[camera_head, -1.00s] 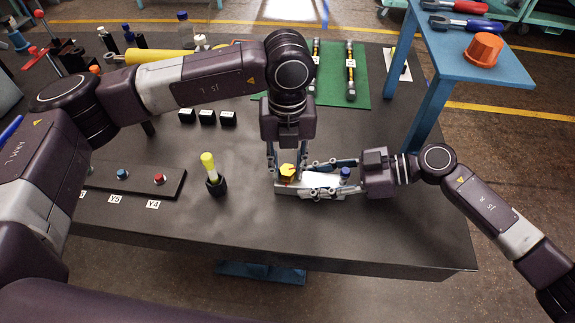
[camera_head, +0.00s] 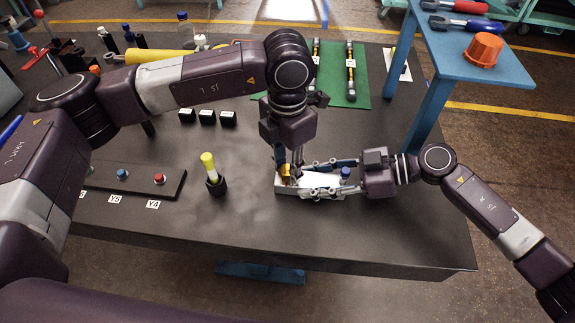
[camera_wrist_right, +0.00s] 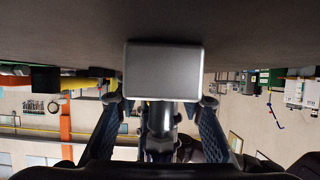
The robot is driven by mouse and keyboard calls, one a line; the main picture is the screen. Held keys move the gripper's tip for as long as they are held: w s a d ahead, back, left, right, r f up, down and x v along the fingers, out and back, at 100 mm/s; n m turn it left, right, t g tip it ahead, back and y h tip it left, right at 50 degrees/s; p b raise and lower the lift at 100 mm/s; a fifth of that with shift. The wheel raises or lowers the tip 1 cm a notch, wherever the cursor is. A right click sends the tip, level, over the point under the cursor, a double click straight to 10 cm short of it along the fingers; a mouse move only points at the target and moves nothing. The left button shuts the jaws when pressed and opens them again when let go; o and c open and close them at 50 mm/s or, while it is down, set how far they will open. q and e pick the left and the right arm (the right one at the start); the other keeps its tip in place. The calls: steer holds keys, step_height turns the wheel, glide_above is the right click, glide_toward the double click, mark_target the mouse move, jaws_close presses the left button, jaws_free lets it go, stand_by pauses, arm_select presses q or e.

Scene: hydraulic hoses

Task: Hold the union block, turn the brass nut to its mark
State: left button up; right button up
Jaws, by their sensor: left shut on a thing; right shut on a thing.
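The pale union block (camera_head: 322,181) lies on the dark table in front of me in the head view. It also shows as a grey block (camera_wrist_right: 163,70) in the right wrist view. My right gripper (camera_head: 312,178) comes from the right and is shut on the block, one finger on each side. My left gripper (camera_head: 290,172) points down at the block's left end and is shut on the brass nut (camera_head: 285,171). The fingers hide much of the nut, and I cannot make out its mark. A blue cap (camera_head: 345,173) shows at the block's right end.
A yellow-topped marker in a black holder (camera_head: 214,180) stands left of the block. Small black blocks (camera_head: 207,118) and a green mat (camera_head: 334,90) are behind. A blue side table (camera_head: 462,62) stands at right.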

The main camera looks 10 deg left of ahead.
arm_select(q)
steer(key=m, duration=1.1)
steer(key=shift+m, duration=0.3)
stand_by(0.4)
steer(key=o, duration=1.2)
steer(key=shift+c, duration=0.2)
step_height(320, 180, up, 12)
